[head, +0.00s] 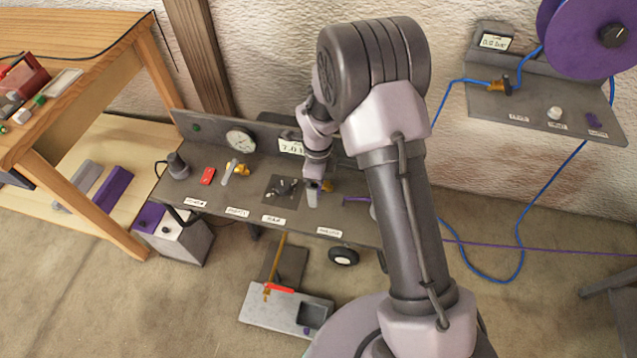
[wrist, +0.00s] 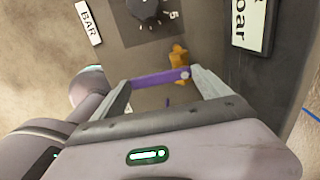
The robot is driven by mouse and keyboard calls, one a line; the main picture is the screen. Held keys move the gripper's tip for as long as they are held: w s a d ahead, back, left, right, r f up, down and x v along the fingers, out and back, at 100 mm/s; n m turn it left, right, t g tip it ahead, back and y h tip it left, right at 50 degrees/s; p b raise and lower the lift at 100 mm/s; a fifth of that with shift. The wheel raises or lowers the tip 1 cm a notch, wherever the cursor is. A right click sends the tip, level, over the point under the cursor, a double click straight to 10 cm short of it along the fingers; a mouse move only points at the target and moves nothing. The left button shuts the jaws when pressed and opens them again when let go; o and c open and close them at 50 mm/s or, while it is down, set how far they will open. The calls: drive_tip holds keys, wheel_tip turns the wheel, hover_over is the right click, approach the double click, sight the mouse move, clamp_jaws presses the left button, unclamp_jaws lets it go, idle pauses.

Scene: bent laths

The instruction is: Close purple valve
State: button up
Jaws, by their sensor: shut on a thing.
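The purple valve has a brass body (wrist: 178,55) and a purple lever handle (wrist: 155,79). In the wrist view the lever lies crosswise between my two fingers, its pivot end by the right finger. My gripper (wrist: 162,76) is shut on the lever; the fingers stand apart with the lever between them. In the head view my gripper (head: 313,195) is low over the grey bench, and part of the brass body (head: 327,186) shows beside it. The lever is hidden there behind my gripper.
A small purple piece (head: 357,199) lies right of my gripper.

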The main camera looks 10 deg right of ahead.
drive_tip(key=o, duration=1.9)
wheel_tip(320, 180, up, 18)
drive_tip(key=p, duration=0.7)
drive_tip(key=shift+f, duration=0.25)
